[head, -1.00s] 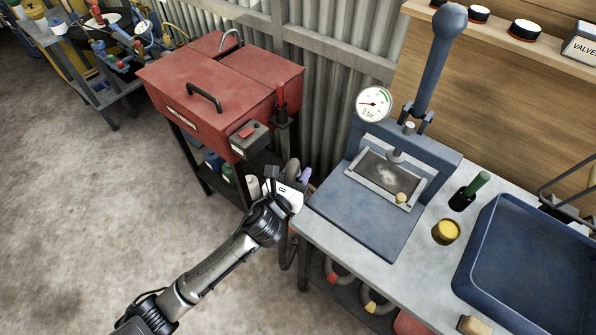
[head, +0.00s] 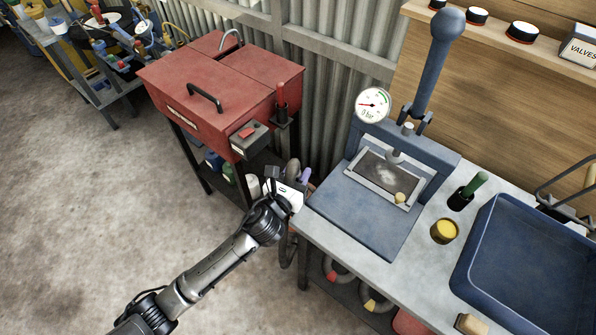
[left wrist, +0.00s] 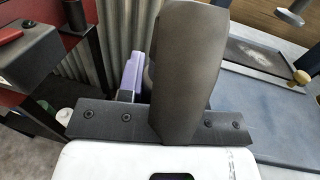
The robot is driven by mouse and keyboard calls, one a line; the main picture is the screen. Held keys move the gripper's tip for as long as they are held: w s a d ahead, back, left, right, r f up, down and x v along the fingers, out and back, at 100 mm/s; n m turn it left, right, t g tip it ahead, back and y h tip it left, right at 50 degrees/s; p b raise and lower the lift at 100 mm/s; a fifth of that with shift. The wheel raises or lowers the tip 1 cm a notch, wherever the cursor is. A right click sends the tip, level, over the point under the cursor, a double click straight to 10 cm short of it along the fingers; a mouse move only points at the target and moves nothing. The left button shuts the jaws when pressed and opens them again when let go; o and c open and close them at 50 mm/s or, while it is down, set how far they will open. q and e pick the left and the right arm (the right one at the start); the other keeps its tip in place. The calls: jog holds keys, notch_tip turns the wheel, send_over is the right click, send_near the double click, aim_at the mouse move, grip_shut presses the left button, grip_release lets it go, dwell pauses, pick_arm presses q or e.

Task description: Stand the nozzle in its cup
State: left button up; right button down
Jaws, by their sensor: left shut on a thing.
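A dark hose hangs below the gripper. I cannot tell for certain which container is the nozzle's cup; a yellow round cup (head: 445,231) stands on the bench, and a dark cup (head: 461,198) there holds a green handle. My right gripper is not in view.
A red cabinet (head: 215,95) with a red-handled tool in a side holder (head: 281,112) stands left of the bench. A blue press (head: 370,210) with a gauge is at the bench's left end. A blue tray (head: 520,270) is at right. Open floor lies left.

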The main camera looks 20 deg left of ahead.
pick_arm(q)
jog(key=shift+f+b, duration=0.35)
jog(key=shift+f, duration=0.3)
jog(key=o, duration=0.6)
jog(key=shift+o, duration=0.2)
jog(key=shift+s, duration=0.1)
jog(key=shift+s+a+r+p, duration=0.15)
jog(key=shift+s+p, duration=0.25)
jog(key=shift+s, duration=0.2)
jog(key=s+a+p, duration=0.1)
jog(key=s+p, duration=0.1)
jog(key=s, duration=0.7)
jog(key=shift+s+p, duration=0.3)
jog(key=shift+p, duration=0.1)
